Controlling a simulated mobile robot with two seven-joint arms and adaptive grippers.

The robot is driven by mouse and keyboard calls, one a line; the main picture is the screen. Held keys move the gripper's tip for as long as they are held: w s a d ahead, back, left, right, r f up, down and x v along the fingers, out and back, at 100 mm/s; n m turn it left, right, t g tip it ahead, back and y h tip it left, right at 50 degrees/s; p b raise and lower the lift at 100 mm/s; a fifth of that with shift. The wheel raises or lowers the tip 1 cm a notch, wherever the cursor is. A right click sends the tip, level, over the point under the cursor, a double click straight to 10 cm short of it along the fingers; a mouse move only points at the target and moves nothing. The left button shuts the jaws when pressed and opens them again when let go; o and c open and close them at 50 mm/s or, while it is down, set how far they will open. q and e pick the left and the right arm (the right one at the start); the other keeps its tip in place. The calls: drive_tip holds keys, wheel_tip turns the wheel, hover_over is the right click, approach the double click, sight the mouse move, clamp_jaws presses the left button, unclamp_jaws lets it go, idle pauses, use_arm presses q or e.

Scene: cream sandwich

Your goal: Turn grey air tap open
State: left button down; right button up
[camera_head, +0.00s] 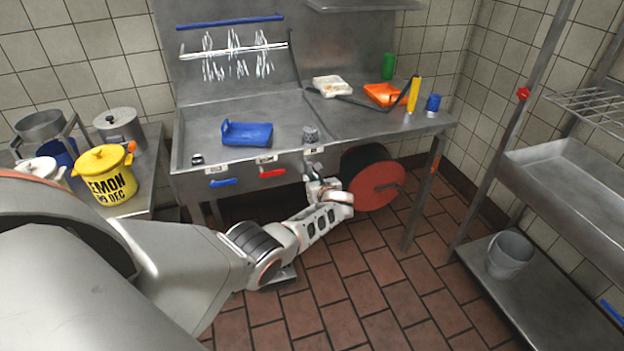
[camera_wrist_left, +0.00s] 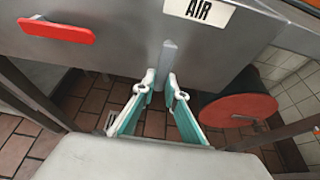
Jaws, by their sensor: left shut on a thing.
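The grey air tap (camera_wrist_left: 168,55) is a plain grey lever on the steel front panel, just below the label reading AIR (camera_wrist_left: 199,10). In the left wrist view it hangs down between the fingers of my left gripper (camera_wrist_left: 161,82), which is shut on it. In the head view my left gripper (camera_head: 315,180) is at the sink's front panel, below the label, and mostly hides the grey lever. My right gripper is not in view.
A red tap handle (camera_head: 272,173) and a blue one (camera_head: 223,182) sit left of the grey tap. A red hose reel (camera_head: 376,186) is close on the right, under the counter. A blue tray (camera_head: 247,134) lies in the sink. The floor in front is clear.

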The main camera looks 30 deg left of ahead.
use_arm(q)
drive_tip(key=shift+s+f, duration=0.1)
drive_tip(key=c, duration=2)
unclamp_jaws()
drive_tip(key=shift+c, duration=0.2)
drive_tip(key=shift+d, duration=0.1)
drive_tip(key=v, duration=1.2)
